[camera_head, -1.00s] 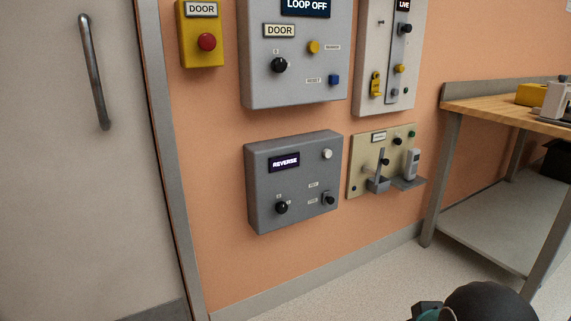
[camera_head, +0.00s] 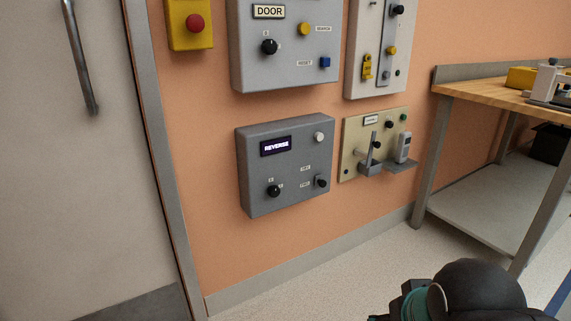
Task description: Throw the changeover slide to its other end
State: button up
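An upper right light grey panel (camera_head: 362,22) is on the orange wall, its top cut off by the picture edge. It carries a long vertical strip (camera_head: 386,72) with a black knob (camera_head: 398,9) near its top, which looks like the changeover slide; no label on it is readable. A yellow knob (camera_head: 391,50) and a yellow hasp-like piece (camera_head: 367,67) sit lower on this panel. My gripper is not in view. Only a dark rounded part of my arm with a teal ring shows at the bottom right, well away from the panel.
A grey box (camera_head: 260,180) reads REVERSE, with knobs and a toggle. A beige panel (camera_head: 352,140) beside it has a projecting lever and shelf. A DOOR-labelled box (camera_head: 250,70) hangs above. A wooden-topped bench (camera_head: 480,97) stands right; a door (camera_head: 60,200) is left. Floor between is clear.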

aim_at(319, 181)
jog(key=u, duration=0.05)
jog(key=k, duration=1.05)
jog(key=z, duration=0.9)
jog(key=i, duration=1.25)
jog(key=u, duration=1.05)
jog(key=i, duration=0.25)
jog(key=u, duration=0.35)
